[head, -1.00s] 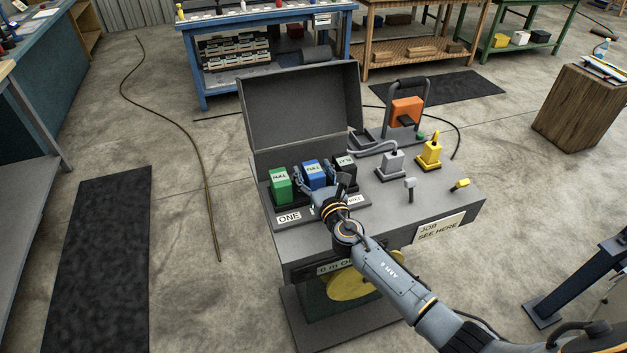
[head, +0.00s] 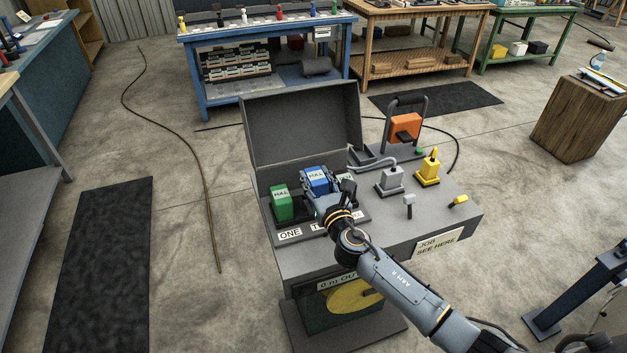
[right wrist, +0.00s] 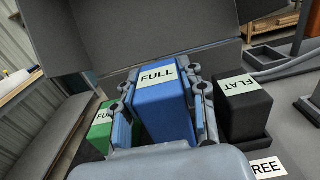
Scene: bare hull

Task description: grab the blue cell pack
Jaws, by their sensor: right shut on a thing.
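The blue cell pack (head: 317,180) carries a label reading FULL, which is clear in the right wrist view (right wrist: 163,100). My right gripper (head: 322,190) is shut on it, with one finger on each side of the pack in the wrist view (right wrist: 160,103). The green cell pack (head: 282,204), also labelled, stands to the left and shows in the wrist view (right wrist: 103,130). The black cell pack (right wrist: 243,106), labelled FLAT, stands to the right and is mostly hidden by my gripper in the head view. My left gripper is not in view.
The grey bench (head: 300,253) has a raised lid (head: 300,127) behind the packs. To the right are a grey connector (head: 389,181), a yellow one (head: 428,168), a small lever (head: 409,204) and an orange unit (head: 405,127).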

